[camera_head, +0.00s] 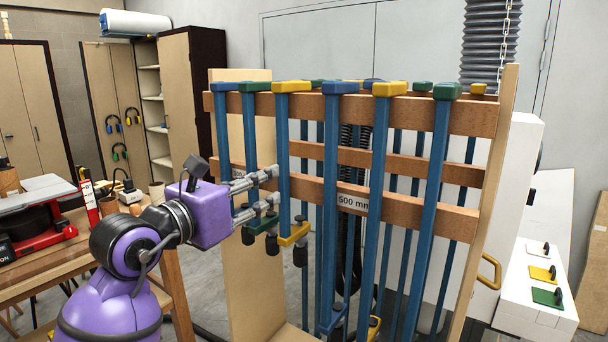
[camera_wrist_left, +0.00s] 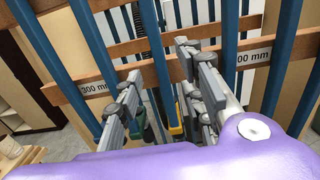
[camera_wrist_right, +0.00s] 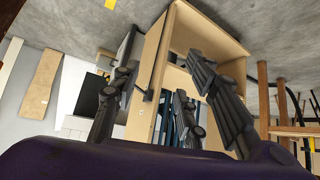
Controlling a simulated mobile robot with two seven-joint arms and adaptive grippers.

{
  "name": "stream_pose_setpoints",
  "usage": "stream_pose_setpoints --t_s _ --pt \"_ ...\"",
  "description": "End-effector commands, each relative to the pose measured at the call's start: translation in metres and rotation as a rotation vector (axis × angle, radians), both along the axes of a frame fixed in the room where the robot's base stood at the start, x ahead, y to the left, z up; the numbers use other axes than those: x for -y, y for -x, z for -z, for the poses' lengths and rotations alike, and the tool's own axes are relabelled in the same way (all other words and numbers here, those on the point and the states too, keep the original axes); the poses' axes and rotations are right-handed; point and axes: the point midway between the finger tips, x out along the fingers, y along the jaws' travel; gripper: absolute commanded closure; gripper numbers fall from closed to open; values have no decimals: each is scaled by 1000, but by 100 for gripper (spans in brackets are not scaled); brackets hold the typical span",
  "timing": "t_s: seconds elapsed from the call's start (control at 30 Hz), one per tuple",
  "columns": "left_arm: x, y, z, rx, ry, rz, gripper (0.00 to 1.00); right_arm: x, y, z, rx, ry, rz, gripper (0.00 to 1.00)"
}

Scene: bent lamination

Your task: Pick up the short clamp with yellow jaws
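The short clamp with yellow jaws (camera_head: 283,140) hangs upright on the wooden rack (camera_head: 410,159). Its yellow top is above the upper rail, and its lower yellow jaw (camera_head: 293,235) has a dark handle under it. My left gripper (camera_head: 275,185) is open, its fingers reaching in from the left at the height of the bar, just above the lower jaw. In the left wrist view its fingers (camera_wrist_left: 158,85) stand apart with a blue bar between them; contact cannot be told. My right gripper (camera_wrist_right: 165,85) is open and empty in its wrist view, and out of the head view.
A short green-jawed clamp (camera_head: 249,130) hangs close on the left, by my left gripper's fingers. A blue-jawed clamp (camera_head: 330,200) hangs to the right, near the 500 mm label (camera_head: 352,202). A workbench (camera_head: 60,260) stands at left.

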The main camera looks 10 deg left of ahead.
Motion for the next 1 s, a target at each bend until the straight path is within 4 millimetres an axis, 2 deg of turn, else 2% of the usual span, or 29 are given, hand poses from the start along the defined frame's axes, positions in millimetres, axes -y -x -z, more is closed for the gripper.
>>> stream_pose_setpoints --t_s 0.27,0.6,0.9,1.0 --pt "10 -25 3 -19 -5 2 64 -7 3 -2 -6 -14 2 60" --pt "28 -67 0 -19 -5 3 64 -13 -5 -12 6 -25 7 60" --pt "29 -72 2 -19 -7 2 64 -9 0 -8 -6 -18 -1 60" --pt "29 -72 2 -19 -7 2 77 -8 1 -7 -6 -14 -3 60"
